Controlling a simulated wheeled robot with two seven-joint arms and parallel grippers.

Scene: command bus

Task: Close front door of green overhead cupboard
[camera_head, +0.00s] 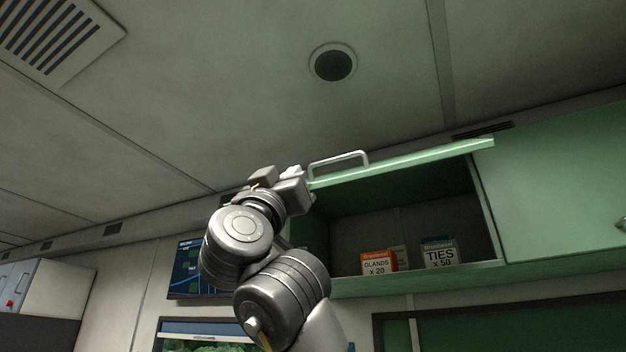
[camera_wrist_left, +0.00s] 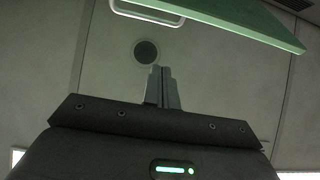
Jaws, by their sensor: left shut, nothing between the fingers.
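The green overhead cupboard (camera_head: 488,225) is at the right in the head view. Its front door (camera_head: 410,163) is swung up and stands out nearly level above the opening, with a pale bar handle (camera_head: 338,160) on it. The door also shows along the top of the left wrist view (camera_wrist_left: 245,18), with its handle (camera_wrist_left: 147,14). My left gripper (camera_head: 294,172) is beside the door's left end, near the handle. Its fingers (camera_wrist_left: 161,88) are together and empty, apart from the handle in the wrist view. Whether the gripper touches the door's edge is unclear. My right gripper is not in view.
An orange-red box (camera_head: 377,263) and a white-and-blue box (camera_head: 440,253) stand inside the open cupboard. A closed green panel (camera_head: 560,190) adjoins it on the right. A wall screen (camera_head: 186,268) is behind my left arm. The ceiling is close above.

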